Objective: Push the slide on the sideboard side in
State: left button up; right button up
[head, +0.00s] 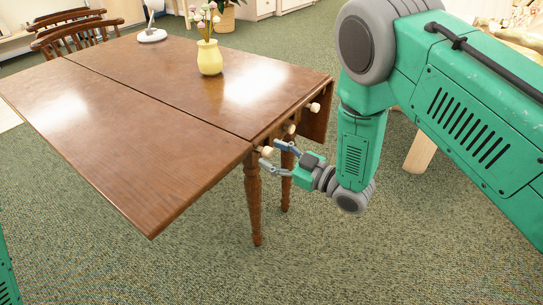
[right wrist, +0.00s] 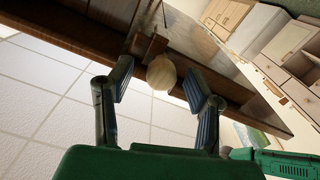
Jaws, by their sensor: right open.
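The brown wooden drop-leaf table (head: 150,110) has its near leaf (head: 120,145) raised level with the top. Pale round knobs show along its right end: a near knob (head: 266,151), a middle knob (head: 289,128) and a far knob (head: 313,107). My right gripper (head: 277,155) is open beside the near knob. In the right wrist view a pale knob (right wrist: 161,74) on a wooden bar lies between the open fingers (right wrist: 158,88), with gaps on both sides. I cannot tell whether it touches anything. Only a green bit of my left arm shows at the lower left; its gripper is out of view.
A yellow vase (head: 209,57) with flowers and a white lamp (head: 152,35) stand on the table. Wooden chairs (head: 75,33) stand at the far left. A pale cabinet (head: 262,9) is at the back. The carpet right of the table's near end is clear.

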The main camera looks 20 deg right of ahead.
jog(key=shift+w+a, duration=0.4)
jog(key=shift+a, duration=0.3)
jog(key=shift+d, duration=0.3)
jog(key=shift+c, duration=0.4)
jog(key=shift+d, duration=0.2)
grip_shut()
pick_arm(q)
jog(key=shift+a+f, duration=0.1)
jog(key=shift+f, duration=0.05)
pick_arm(e)
jog(key=shift+w+d, duration=0.15)
jog(key=shift+w, duration=0.05)
pick_arm(q)
jog(key=shift+a+f+b, duration=0.1)
jog(key=shift+f+b, duration=0.85)
pick_arm(e)
jog(key=w+d, duration=0.9)
jog(key=d, duration=0.2)
jog(key=shift+d+r, duration=0.15)
jog(key=shift+d, duration=0.1)
